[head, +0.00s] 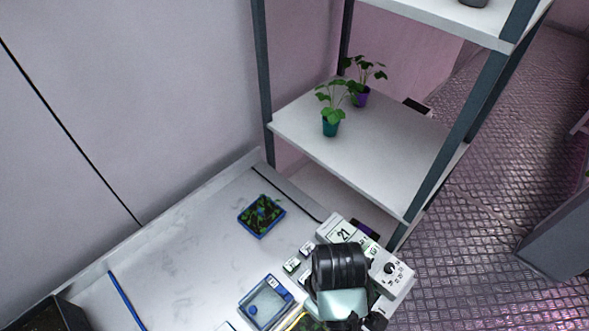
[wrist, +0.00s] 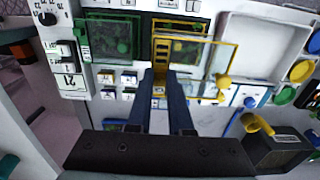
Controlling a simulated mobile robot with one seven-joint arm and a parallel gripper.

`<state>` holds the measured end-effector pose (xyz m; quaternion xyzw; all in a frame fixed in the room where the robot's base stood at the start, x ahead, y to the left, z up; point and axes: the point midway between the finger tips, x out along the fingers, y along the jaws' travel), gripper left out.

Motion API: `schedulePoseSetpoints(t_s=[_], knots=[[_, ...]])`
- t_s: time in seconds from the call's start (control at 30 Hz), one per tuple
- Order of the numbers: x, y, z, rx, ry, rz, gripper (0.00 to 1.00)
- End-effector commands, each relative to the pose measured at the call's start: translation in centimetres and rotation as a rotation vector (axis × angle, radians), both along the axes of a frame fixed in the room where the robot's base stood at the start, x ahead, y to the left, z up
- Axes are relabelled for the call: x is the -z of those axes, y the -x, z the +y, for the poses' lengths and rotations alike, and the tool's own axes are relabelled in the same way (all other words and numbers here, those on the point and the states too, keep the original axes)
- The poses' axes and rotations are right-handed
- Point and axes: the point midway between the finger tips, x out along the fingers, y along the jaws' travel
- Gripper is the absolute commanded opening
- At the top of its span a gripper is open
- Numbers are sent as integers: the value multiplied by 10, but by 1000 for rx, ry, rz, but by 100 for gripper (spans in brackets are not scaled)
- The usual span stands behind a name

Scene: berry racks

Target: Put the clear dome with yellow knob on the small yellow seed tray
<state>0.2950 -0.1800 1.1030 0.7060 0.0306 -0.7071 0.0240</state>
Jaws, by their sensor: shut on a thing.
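My gripper (wrist: 161,78) is shut on a yellow part between its fingertips in the wrist view. A clear, yellow-edged pane (wrist: 203,58), which looks like the clear dome, spreads right from the fingertips. A yellow-edged tray shape (wrist: 195,17) shows at its far side; the two overlap, so I cannot tell whether they touch.
A green-edged tray (wrist: 110,40) lies left of the fingers. A white device with a dial (head: 390,268) stands at the bench edge. A blue tray with plants (head: 262,216) and a blue-rimmed clear box (head: 267,302) are on the bench (head: 185,255). A shelf rack (head: 375,150) stands behind.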

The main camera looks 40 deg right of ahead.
Motion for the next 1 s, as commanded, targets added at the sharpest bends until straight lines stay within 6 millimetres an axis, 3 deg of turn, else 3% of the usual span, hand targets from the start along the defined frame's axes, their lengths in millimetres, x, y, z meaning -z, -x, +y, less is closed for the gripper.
schedulePoseSetpoints(t_s=[0.2, 0.63, 0.97, 1.0], knots=[[37, 2, 1, 0, -5, 6, 0], [88, 1, 1, 0, -3, 3, 0], [99, 2, 1, -1, -2, 4, 0], [100, 2, 1, 0, -3, 5, 26]])
